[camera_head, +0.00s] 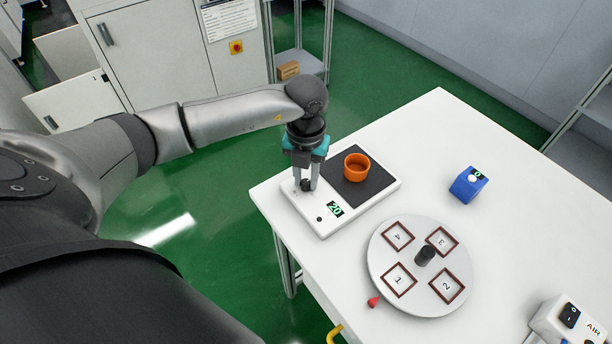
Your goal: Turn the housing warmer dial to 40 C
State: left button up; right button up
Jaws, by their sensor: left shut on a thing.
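The housing warmer (350,206) is a white flat unit with a dark plate at the left corner of the white table. Its small green display (335,209) appears to read 20. An orange round housing (356,167) sits on the dark plate. My left gripper (306,186) points down over the warmer's left end and is shut on the small dark dial (307,185). The fingers hide most of the dial. My right gripper is out of view.
A round white turntable (412,295) with numbered square frames and a dark centre knob stands on the table. A small red piece (373,301) lies beside it. A blue box (468,185) stands at the back right. An AIR switch box (565,318) is at the lower right.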

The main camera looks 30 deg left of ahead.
pick_arm(q)
grip_shut()
jog(key=m+b, duration=0.1)
jog(key=m, duration=0.3)
jog(key=shift+m+b, duration=0.35)
jog(key=shift+m, duration=0.05)
jog(key=m+b, duration=0.1)
jog(key=m, duration=0.2)
jog(key=shift+m, duration=0.3)
jog(key=m+b, duration=0.2)
jog(key=m, duration=0.3)
jog(key=shift+b, duration=0.4)
jog(key=shift+m+b, duration=0.8)
jog(key=shift+m, duration=1.3)
jog(key=shift+r, duration=0.1)
